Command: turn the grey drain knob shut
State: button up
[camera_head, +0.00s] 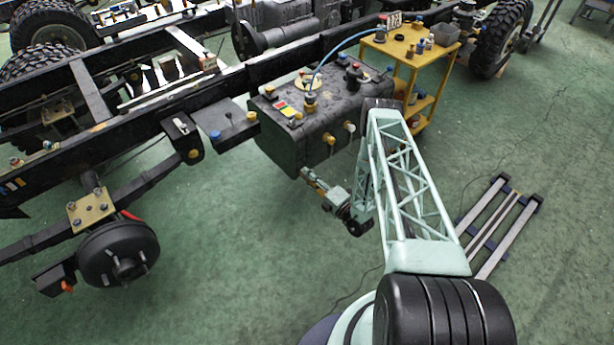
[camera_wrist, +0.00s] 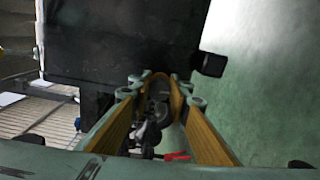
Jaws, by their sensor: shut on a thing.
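The dark tank (camera_head: 318,118) hangs on the side of the chassis frame, and its black wall (camera_wrist: 120,40) fills the upper middle of the wrist view. My gripper (camera_head: 306,174) is at the tank's lower front edge in the head view. In the wrist view its two tan-padded fingers (camera_wrist: 157,82) are closed in on a small grey part between their tips, which looks like the drain knob (camera_wrist: 160,88). The fingers hide most of the knob, so its turn angle cannot be told. The head view does not show the knob clearly.
Yellow and white caps (camera_head: 349,127) stick out of the tank's front above my gripper. A yellow cart (camera_head: 424,75) stands behind the tank. A red piece (camera_wrist: 176,156) shows low between the fingers. Green floor (camera_head: 230,240) in front is clear; metal rails (camera_head: 500,220) lie at right.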

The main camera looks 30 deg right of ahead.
jog(key=shift+m, duration=0.4)
jog(key=o, duration=0.9)
jog(key=shift+c, duration=0.2)
jog(key=shift+s, duration=0.1)
jog(key=v, duration=1.2)
dwell(0.6)
